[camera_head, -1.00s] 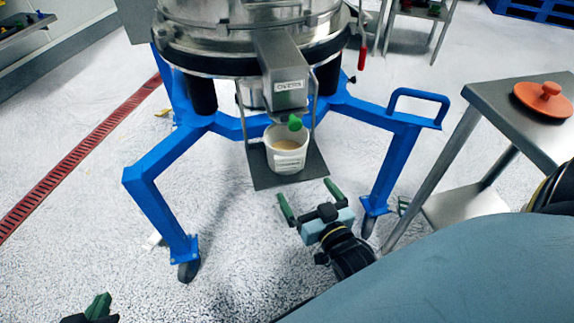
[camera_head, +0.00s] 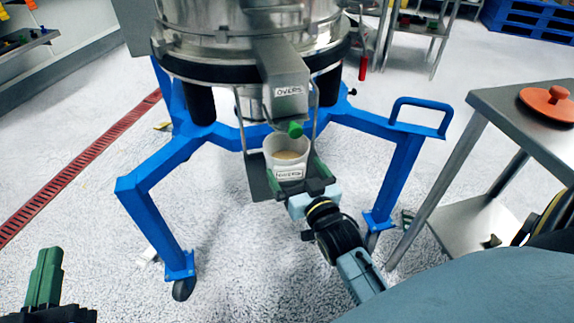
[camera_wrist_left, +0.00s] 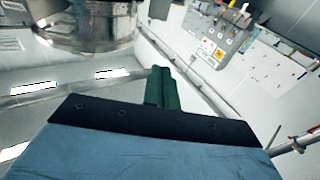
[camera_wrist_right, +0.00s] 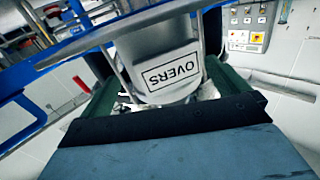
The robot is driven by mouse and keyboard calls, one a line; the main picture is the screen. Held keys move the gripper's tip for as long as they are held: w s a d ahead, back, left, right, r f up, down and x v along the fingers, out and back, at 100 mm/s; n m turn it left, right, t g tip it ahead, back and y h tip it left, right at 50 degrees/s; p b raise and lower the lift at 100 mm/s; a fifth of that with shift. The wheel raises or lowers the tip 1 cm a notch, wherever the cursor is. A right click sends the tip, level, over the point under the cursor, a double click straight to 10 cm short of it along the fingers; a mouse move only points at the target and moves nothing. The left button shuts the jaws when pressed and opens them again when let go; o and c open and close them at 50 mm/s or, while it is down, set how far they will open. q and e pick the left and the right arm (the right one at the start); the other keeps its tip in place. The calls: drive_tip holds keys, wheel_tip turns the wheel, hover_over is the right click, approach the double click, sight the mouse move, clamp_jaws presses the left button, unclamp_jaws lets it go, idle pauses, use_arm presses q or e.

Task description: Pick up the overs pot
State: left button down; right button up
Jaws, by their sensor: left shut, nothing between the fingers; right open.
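The overs pot (camera_head: 288,150) is a white, labelled pot with pale tan powder inside. It stands upright on a small dark shelf (camera_head: 262,184) below the sifter's OVERS spout (camera_head: 283,77). My right gripper (camera_head: 295,174) is open at the pot's near side, with one green finger on each side of it. I cannot tell whether they touch it. My left gripper (camera_head: 45,278) is shut and empty at the lower left, away from the pot.
The sifter's blue frame (camera_head: 150,210) has legs on both sides. A steel table (camera_head: 500,100) with an orange lid (camera_head: 548,103) stands at the right.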

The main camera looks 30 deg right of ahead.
sight(279, 142)
drive_tip(key=shift+w, duration=0.25)
drive_tip(key=w, duration=0.1)
drive_tip(key=w+b, duration=0.2)
drive_tip(key=shift+w+d, duration=0.25)
drive_tip(key=shift+w, duration=0.05)
use_arm(q)
wheel_tip(279, 142, up, 6)
drive_tip(key=s+t+h, duration=0.2)
drive_tip(key=t, duration=0.3)
drive_tip(key=shift+s+r+t+b, duration=0.25)
drive_tip(key=shift+s+t+b, duration=0.15)
use_arm(e)
drive_tip(key=shift+w+d+r, duration=0.1)
drive_tip(key=shift+w, duration=0.45)
drive_tip(key=c, duration=0.9)
use_arm(q)
drive_tip(key=shift+w+d, duration=0.1)
use_arm(e)
drive_tip(key=shift+r, duration=0.2)
